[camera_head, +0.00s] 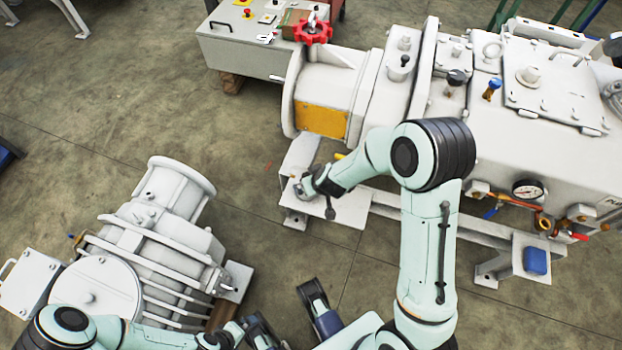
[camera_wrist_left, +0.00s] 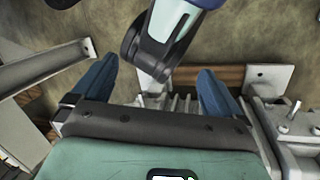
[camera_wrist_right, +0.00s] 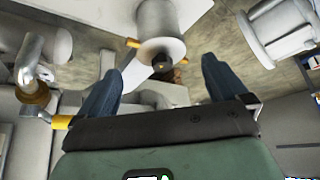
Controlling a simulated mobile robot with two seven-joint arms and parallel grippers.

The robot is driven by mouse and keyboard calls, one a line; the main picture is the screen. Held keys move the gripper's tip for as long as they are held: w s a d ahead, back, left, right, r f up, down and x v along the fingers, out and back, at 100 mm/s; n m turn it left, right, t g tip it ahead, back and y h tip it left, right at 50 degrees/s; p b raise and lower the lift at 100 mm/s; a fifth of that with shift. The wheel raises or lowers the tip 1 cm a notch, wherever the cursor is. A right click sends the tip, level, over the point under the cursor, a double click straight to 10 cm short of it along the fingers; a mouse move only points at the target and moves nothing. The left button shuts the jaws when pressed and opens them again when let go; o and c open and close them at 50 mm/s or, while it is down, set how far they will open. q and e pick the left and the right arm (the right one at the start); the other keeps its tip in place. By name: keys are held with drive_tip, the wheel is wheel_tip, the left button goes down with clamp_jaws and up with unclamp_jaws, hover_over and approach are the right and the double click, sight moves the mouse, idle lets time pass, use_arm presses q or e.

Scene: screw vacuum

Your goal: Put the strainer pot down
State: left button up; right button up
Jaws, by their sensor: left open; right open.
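I cannot identify the strainer pot for certain. In the right wrist view a white flanged cylinder (camera_wrist_right: 158,28) with yellow stubs at its rim and a brown knob below lies ahead of my right gripper (camera_wrist_right: 160,76). The gripper is open, its two blue fingers well apart. Nothing shows held between them. In the head view my right arm hides that hand, near the white base plate (camera_head: 338,210). My left gripper (camera_wrist_left: 158,76) is open and holds nothing. One of my arm links shows ahead of its fingers. It is at the bottom centre of the head view.
The big white vacuum machine (camera_head: 560,150) with gauge and valves fills the right. A detached white ribbed unit (camera_head: 150,240) stands on the floor at left. A control box (camera_head: 240,45) with a red handwheel (camera_head: 313,30) is behind. Open concrete floor (camera_head: 90,130) lies upper left.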

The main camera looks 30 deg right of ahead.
drive_tip(key=s+a+f+m+g+y, duration=0.1)
drive_tip(key=s+a+f, duration=0.3)
drive_tip(key=s, duration=0.4)
drive_tip(key=s+a+f+m+g+y, duration=0.1)
drive_tip(key=s+a+f+g, duration=0.2)
drive_tip(key=s+f, duration=0.3)
drive_tip(key=s+a+f+m+g+y, duration=0.1)
drive_tip(key=s+a+f, duration=0.4)
drive_tip(key=s, duration=0.6)
drive_tip(key=shift+s+a+f+g+y, duration=0.3)
drive_tip(key=shift+f+g+y, duration=0.2)
drive_tip(key=shift+y, duration=0.1)
drive_tip(key=shift+p, duration=0.3)
